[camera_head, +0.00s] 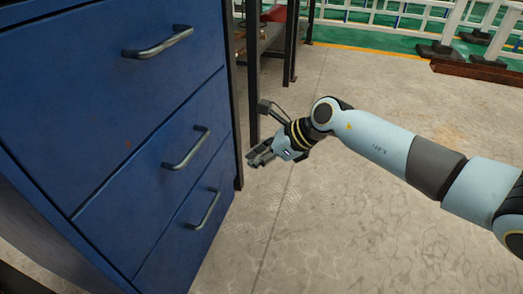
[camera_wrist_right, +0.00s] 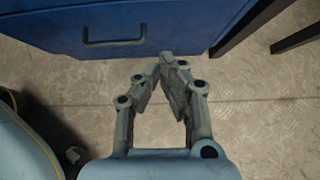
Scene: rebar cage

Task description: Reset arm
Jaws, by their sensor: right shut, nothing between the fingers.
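My right arm reaches in from the right in the head view. My right gripper (camera_head: 258,155) hangs over the floor, just right of a blue drawer cabinet (camera_head: 95,110). In the right wrist view my right gripper (camera_wrist_right: 162,68) has its fingertips together with nothing between them. The lower part of the blue cabinet (camera_wrist_right: 180,25) shows beyond the fingertips, with a dark handle (camera_wrist_right: 114,42). My left gripper is not in view.
The cabinet front has several metal handles, one of them in the middle (camera_head: 187,149). Dark table legs (camera_head: 252,75) stand behind the gripper. White railings (camera_head: 400,15) run along the back. The concrete floor (camera_head: 350,220) in front and to the right is clear.

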